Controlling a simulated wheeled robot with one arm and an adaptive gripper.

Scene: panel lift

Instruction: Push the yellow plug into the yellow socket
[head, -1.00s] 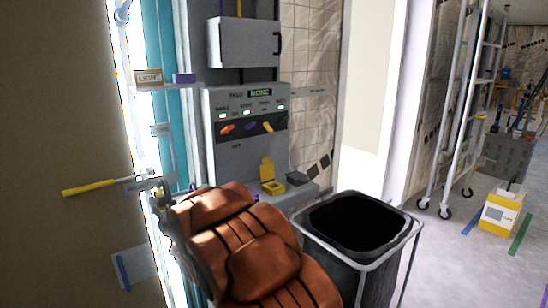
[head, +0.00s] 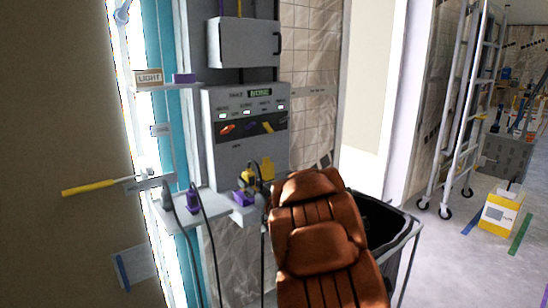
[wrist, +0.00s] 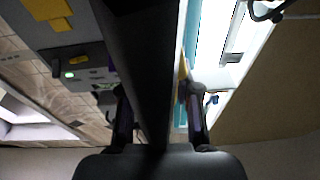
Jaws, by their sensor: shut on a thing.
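In the head view the yellow plug (head: 249,174) is at my gripper (head: 260,190), in front of the grey panel. The yellow socket (head: 267,167) shows only in part, just behind and to the right, with its yellow lid up. I cannot tell whether plug and socket touch. In the wrist view my gripper (wrist: 160,118) is shut on a large dark body between its fingers, with a yellow strip beside it. A yellow part (wrist: 60,24) shows at upper left there. The contact itself is hidden.
A purple socket (head: 242,198) sits just left of my gripper. A purple plug (head: 192,200) and a dark plug (head: 167,192) hang with cables at the shelf on the left. A dark bin (head: 385,222) stands at right, partly behind my arm. Coloured switches (head: 248,127) are above.

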